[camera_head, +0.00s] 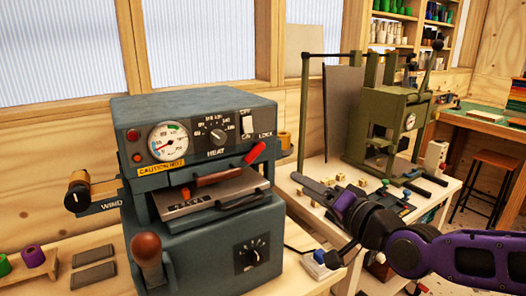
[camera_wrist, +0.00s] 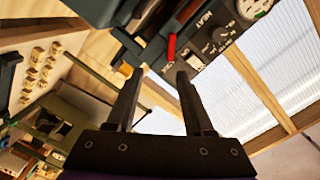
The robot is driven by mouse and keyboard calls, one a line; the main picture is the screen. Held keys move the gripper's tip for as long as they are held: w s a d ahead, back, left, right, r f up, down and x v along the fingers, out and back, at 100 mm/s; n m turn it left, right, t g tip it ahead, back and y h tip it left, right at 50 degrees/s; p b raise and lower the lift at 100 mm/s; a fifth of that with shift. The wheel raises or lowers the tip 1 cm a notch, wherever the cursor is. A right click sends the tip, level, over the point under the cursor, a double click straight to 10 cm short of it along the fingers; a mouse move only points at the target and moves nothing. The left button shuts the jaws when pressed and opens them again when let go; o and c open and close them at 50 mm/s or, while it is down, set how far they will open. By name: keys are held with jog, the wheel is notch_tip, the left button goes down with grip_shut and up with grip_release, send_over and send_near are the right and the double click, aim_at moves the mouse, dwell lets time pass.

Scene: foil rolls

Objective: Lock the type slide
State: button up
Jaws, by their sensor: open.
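The type slide (camera_head: 208,202) is a flat metal plate with raised letters and a brown handle (camera_head: 219,176). It sits in the front slot of the blue-grey hot-foil machine (camera_head: 195,125). The red lock lever (camera_head: 255,153) is at the machine's right side, beside the LOCK label, and slants up to the right. In the wrist view the red lever (camera_wrist: 171,47) appears beyond the gap between the fingertips. My gripper (camera_head: 312,193) is open and empty, right of the lever and apart from it. Its two dark fingers also show in the wrist view (camera_wrist: 159,74).
A brown-knobbed lever (camera_head: 147,250) stands at the machine's front left. A WIND crank (camera_head: 78,190) sticks out left. A green press (camera_head: 385,125) and small brass blocks (camera_head: 362,183) are on the right table. Spools (camera_head: 33,256) lie at the left.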

notch_tip(320, 180, up, 2)
jog(key=t, duration=0.1)
jog(key=b, duration=0.3)
send_near(262, 148)
jog(key=x, duration=0.9)
jog(key=shift+w, duration=0.15)
grip_shut()
